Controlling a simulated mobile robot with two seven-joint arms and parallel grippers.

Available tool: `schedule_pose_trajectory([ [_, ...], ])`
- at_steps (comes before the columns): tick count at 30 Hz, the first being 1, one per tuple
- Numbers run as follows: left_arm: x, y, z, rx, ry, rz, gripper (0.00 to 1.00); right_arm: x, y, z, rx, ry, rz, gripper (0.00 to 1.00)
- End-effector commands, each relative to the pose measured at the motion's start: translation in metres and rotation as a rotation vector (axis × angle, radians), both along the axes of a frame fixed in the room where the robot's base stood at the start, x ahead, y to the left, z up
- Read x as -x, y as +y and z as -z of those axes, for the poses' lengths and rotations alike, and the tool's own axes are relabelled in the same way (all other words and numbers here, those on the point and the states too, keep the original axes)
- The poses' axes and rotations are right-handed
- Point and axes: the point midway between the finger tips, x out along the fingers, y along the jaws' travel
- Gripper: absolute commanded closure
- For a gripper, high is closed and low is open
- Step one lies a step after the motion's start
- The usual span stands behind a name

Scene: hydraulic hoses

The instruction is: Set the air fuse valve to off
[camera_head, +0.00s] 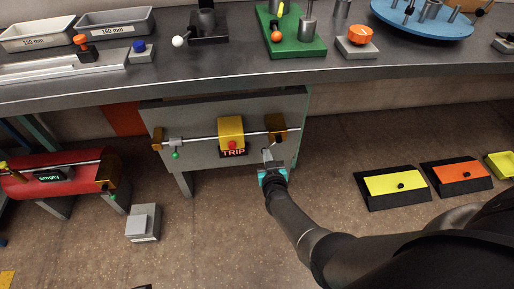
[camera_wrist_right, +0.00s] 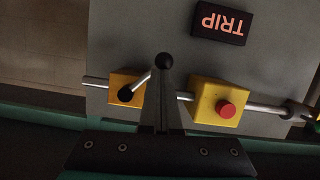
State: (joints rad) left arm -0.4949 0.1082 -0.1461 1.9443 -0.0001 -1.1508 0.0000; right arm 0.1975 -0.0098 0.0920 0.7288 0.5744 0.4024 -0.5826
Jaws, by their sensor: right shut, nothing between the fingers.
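A grey panel (camera_head: 205,160) carries a horizontal pipe with a yellow box (camera_head: 231,130) with a red button. At the pipe's right end in the head view is an ochre valve block (camera_head: 277,124); this block also shows in the right wrist view (camera_wrist_right: 120,80). A silver lever with a black ball knob (camera_wrist_right: 166,60) slants out from it. A lit TRIP sign (camera_head: 233,153) sits below the yellow box. My right gripper (camera_head: 268,157) is shut and empty just below the valve block. Its fingertips overlap the lever near the knob in the wrist view; contact is unclear. My left gripper is out of view.
A workbench edge (camera_head: 200,80) runs above the panel. A small valve with a green knob (camera_head: 175,154) is at the pipe's left end. A red tank (camera_head: 55,178) stands left. A grey box (camera_head: 143,222) and yellow and orange pedals (camera_head: 395,184) are on the floor.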

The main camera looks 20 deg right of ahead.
Motion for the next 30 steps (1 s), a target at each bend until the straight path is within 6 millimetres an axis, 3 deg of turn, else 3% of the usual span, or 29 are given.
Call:
schedule_pose_trajectory([
  [18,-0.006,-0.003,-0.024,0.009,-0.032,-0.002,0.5,0.005,-0.022,0.017,0.475,0.136,0.001,1.0],
  [30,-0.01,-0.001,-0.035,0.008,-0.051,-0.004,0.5,0.006,-0.028,0.018,0.468,0.132,0.002,1.0],
])
